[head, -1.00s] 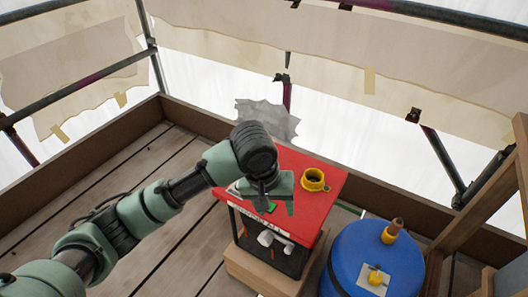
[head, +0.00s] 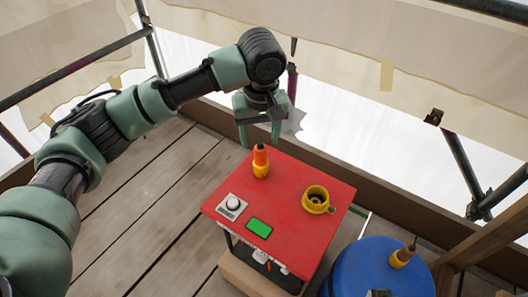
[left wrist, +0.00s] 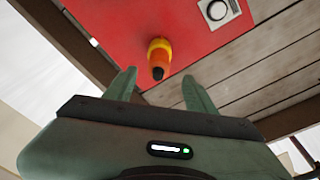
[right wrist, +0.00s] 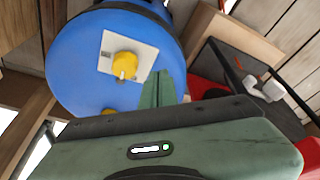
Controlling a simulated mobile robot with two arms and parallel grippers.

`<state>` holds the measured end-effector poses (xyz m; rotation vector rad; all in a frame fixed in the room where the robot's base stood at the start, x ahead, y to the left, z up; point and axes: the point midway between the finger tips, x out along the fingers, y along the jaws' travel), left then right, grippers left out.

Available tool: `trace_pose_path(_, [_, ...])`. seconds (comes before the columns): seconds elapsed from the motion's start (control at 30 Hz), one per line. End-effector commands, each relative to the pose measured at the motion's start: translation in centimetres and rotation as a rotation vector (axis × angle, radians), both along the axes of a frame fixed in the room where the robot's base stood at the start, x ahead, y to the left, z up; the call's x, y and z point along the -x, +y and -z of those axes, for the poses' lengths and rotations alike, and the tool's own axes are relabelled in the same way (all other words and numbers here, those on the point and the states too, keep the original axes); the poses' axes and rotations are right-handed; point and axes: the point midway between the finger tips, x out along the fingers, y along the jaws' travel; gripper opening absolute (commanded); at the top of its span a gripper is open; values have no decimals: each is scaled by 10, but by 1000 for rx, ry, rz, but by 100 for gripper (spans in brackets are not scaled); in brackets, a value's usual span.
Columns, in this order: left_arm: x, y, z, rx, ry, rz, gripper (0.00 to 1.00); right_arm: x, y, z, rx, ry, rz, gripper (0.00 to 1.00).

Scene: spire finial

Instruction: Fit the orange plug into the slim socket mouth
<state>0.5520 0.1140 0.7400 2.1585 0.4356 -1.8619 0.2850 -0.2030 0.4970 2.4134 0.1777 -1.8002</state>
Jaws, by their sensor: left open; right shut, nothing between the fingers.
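The orange plug (head: 260,153) stands upright in a slim yellow socket (head: 261,170) near the back edge of the red top. In the left wrist view the plug (left wrist: 158,57) shows a dark tip, with yellow around its base. How deep it sits cannot be told. My left gripper (head: 259,145) is open and empty by the plug; the left wrist view shows its two fingers (left wrist: 160,82) apart, with the plug just beyond them, untouched. My right gripper (right wrist: 160,85) is shut and empty, over the blue drum.
The red top (head: 290,170) carries a wide, empty yellow socket (head: 317,200), a knob plate (head: 233,206) and a green panel (head: 259,228). The blue drum (head: 365,265) holds a yellow fitting with a dark tip (head: 402,256) and a plate with a yellow piece (right wrist: 124,65). Wooden boards edge the deck.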

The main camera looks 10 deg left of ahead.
Motion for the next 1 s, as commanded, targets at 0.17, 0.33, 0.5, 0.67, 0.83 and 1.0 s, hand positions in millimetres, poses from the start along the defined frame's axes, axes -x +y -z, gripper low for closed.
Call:
trace_pose_path(0.17, [-2, 1, 19, -1, 2, 0, 55, 4, -1, -16, 0, -11, 1, 0])
trace_pose_path(0.33, [-3, 0, 34, -2, 1, 1, 55, 9, -2, -33, 0, -22, 2, 0])
trace_pose_path(0.5, [-6, -1, 61, -2, 2, 0, 55, 11, -2, -26, 0, -20, 2, 0])
trace_pose_path(0.67, [-8, -1, 71, -1, 0, 1, 55, 11, -2, -24, 0, -20, 2, 0])
trace_pose_path(0.83, [-8, -1, 71, -1, 0, 2, 55, 11, -2, -25, 0, -20, 2, 0])
trace_pose_path(1.0, [-8, -1, 71, -1, 0, 2, 22, 11, -2, -24, 0, -20, 2, 0])
